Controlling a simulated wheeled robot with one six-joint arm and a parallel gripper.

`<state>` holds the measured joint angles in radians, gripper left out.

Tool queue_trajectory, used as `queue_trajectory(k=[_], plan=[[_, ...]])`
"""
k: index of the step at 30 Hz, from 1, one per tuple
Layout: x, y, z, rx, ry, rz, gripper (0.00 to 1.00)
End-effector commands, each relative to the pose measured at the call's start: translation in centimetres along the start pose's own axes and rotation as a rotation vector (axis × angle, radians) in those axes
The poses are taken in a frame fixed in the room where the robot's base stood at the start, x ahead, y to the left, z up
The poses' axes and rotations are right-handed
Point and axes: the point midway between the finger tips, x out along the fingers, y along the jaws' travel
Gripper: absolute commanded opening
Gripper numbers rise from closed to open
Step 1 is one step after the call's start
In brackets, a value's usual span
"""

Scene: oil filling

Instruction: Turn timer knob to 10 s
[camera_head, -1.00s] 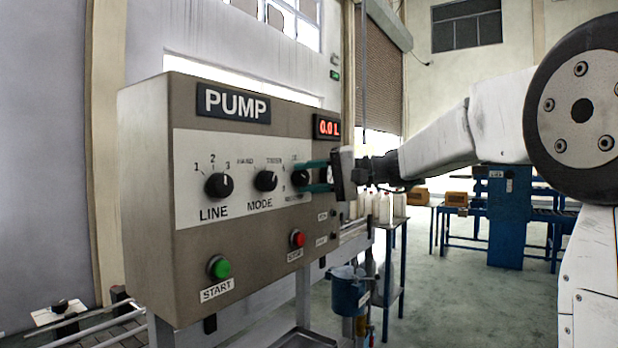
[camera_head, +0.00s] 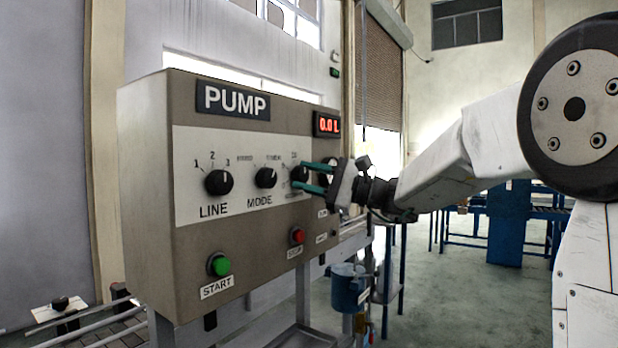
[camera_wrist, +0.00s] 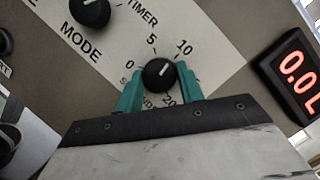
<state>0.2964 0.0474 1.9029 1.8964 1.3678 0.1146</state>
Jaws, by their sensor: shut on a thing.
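The timer knob (camera_wrist: 158,73) is a round black knob with a white pointer mark. In the wrist view its mark points up and right, toward the printed 10. The dial around it carries 0, 5, 10 and 20. My gripper (camera_wrist: 159,84) has its two teal fingers on opposite sides of the knob, shut on it. In the head view the timer knob (camera_head: 298,174) sits right of the MODE knob (camera_head: 266,177), partly covered by my gripper (camera_head: 301,175), which reaches in from the right.
The pump panel (camera_head: 150,180) also holds the LINE knob (camera_head: 219,182), a green START button (camera_head: 220,266) and a red STOP button (camera_head: 297,236). The red display (camera_head: 327,125) reads 0.0 L. A blue container (camera_head: 348,290) hangs below the panel's right side.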

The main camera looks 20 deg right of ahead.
Motion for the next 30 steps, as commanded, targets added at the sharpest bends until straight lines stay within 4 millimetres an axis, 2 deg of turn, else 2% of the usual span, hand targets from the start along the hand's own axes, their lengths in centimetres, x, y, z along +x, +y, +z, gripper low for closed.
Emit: queue_trajectory(k=[9,26,27,28,30], plan=[[-0.02,0.23,-0.04,0.117,0.001,-0.045,0.14],[-0.02,0.25,-0.07,0.140,0.002,-0.055,0.14],[-0.02,0.25,-0.07,0.140,0.002,-0.055,0.48],[-0.02,0.24,-0.07,0.140,0.002,-0.055,0.57],[-0.01,0.22,-0.06,0.139,0.002,-0.056,0.59]])
